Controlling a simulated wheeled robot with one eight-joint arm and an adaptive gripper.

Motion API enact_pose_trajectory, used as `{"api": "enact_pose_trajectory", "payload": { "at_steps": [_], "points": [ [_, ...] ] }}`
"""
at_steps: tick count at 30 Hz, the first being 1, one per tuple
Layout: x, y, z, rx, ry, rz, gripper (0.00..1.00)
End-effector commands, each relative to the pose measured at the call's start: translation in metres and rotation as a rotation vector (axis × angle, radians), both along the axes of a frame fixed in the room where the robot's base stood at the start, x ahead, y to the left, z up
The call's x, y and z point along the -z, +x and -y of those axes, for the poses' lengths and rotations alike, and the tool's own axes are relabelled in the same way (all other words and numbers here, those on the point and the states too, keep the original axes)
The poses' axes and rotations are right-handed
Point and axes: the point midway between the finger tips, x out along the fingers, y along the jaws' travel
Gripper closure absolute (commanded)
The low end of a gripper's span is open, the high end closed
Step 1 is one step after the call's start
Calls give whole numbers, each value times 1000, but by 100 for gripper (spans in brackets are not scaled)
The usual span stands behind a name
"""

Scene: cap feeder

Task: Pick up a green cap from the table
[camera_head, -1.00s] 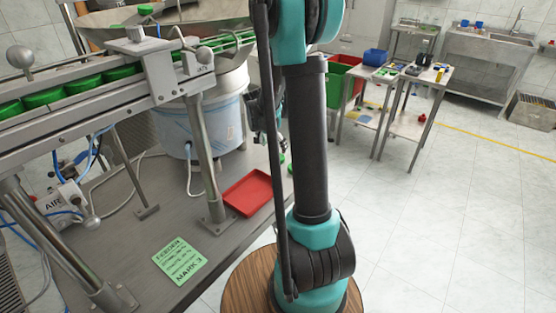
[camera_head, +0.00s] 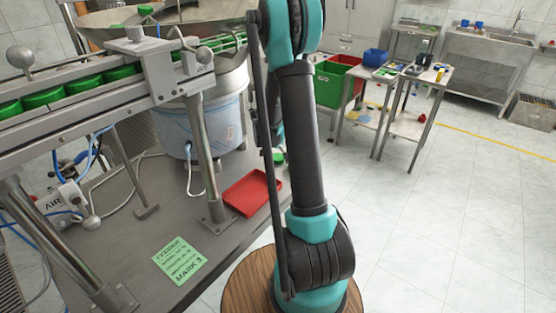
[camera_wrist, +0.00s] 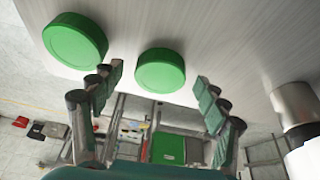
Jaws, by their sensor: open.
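Two round green caps lie on the grey metal table, seen in the wrist view. One cap (camera_wrist: 161,71) is in the middle, in line with the gap between my fingers. The other cap (camera_wrist: 75,41) is farther left, outside the left finger. My gripper (camera_wrist: 156,84) is open and empty, with a finger on each side of the middle cap in the picture. I cannot tell how far the fingertips are from the table. In the head view a green cap (camera_head: 279,158) shows beside my arm at the table's edge; my arm hides the gripper.
A red tray (camera_head: 236,206) lies on the table (camera_head: 137,240), near a metal post. The feeder chute (camera_head: 110,80) holds several green caps above the table, with the feeder drum (camera_head: 215,130) behind. A green label (camera_head: 180,262) lies in front. Open floor is at the right.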

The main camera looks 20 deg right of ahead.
Motion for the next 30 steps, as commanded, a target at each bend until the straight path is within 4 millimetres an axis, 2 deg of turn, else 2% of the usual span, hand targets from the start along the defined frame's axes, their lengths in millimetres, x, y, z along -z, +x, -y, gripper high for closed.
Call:
{"api": "enact_pose_trajectory", "payload": {
  "at_steps": [4,12,23,30],
  "points": [
    [0,0,0,0,0,0,28],
    [0,0,0,0,0,0,61],
    [-2,0,0,0,0,0,61],
    [-20,0,0,0,0,0,61]
  ]
}}
